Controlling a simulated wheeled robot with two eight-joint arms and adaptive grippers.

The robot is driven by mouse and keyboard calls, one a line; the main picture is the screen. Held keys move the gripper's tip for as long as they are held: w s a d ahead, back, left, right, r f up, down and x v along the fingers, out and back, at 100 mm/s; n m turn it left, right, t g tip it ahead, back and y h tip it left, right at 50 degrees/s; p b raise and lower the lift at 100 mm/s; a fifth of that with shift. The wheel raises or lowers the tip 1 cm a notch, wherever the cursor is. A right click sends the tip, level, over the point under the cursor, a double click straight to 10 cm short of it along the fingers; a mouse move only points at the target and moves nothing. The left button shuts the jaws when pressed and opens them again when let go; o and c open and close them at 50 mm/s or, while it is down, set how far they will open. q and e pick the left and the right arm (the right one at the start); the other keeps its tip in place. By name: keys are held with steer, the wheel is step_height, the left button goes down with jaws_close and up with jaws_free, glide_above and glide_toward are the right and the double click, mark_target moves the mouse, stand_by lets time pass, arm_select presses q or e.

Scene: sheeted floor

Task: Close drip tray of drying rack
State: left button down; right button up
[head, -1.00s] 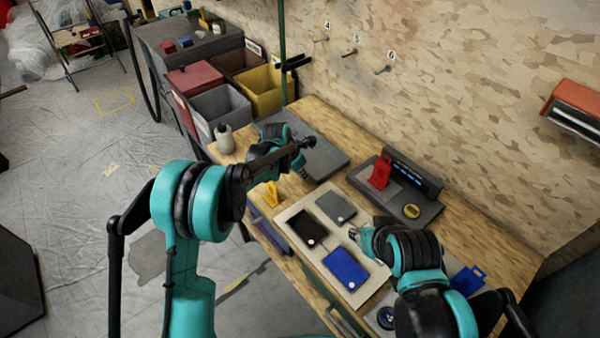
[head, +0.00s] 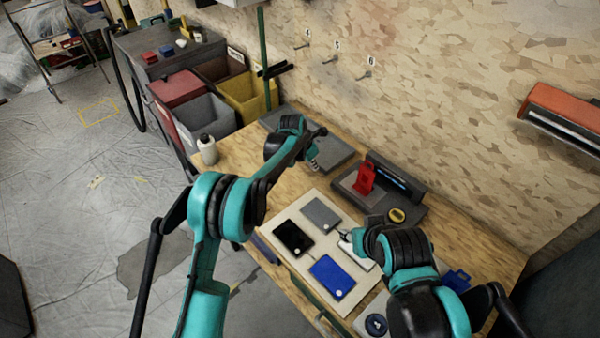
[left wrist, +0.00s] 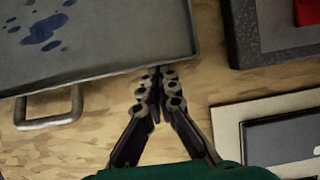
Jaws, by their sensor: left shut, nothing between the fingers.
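The drip tray is a grey, shallow tray (left wrist: 110,40) with dark blue wet spots inside, at the upper left of the left wrist view. A looped grey handle (left wrist: 50,108) sticks out from its near edge. In the head view the tray (head: 335,152) lies flat at the far part of the bench, partly behind my left arm. My left gripper (left wrist: 158,78) is shut and empty, its tips at the tray's near rim, right of the handle; contact is unclear. It shows in the head view (head: 314,165). My right gripper (head: 345,237) is over the board, its fingers mostly hidden.
A pale board (head: 288,218) holds black, grey and blue flat pieces. A dark grey fixture (head: 412,203) with a red part (head: 365,180) stands right of the tray. A white bottle (head: 208,150) stands at the bench's left corner. A green post (head: 264,50) rises behind.

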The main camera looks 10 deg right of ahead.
mark_target(327, 160)
arm_select(q)
steer(key=w+d, duration=0.1)
steer(key=d, duration=0.1)
steer(key=w+d, duration=0.2)
steer(key=shift+w+d+p, duration=0.1)
steer(key=shift+d+p, duration=0.15)
steer(key=shift+p, duration=0.1)
steer(key=shift+w+d+r, duration=0.1)
steer(key=shift+w+d, duration=0.05)
steer(key=shift+d, duration=0.05)
